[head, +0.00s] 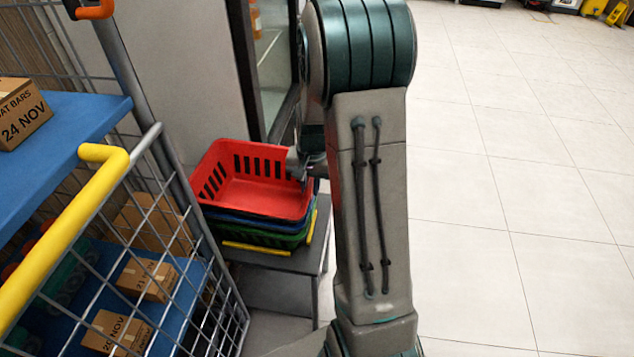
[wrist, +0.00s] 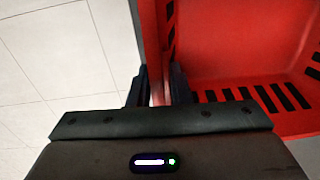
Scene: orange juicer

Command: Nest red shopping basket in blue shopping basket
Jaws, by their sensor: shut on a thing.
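The red shopping basket (head: 262,193) sits at the top of a stack in the head view, and its slotted inside fills the right of the wrist view (wrist: 240,45). The blue shopping basket (head: 240,216) shows as a thin band directly under the red one. Whether the red basket is fully seated in it, I cannot tell. My gripper (wrist: 158,88) is shut on the red basket's side wall, with one finger on each side of the rim. In the head view my arm hides part of the basket's right side.
A green basket (head: 270,240) with yellow handles lies under the blue one, on a grey stand (head: 290,275). A wire cage cart (head: 150,180) with blue shelves and boxes stands close on the left. A grey wall and a door frame are behind. Open tiled floor (head: 520,200) lies right.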

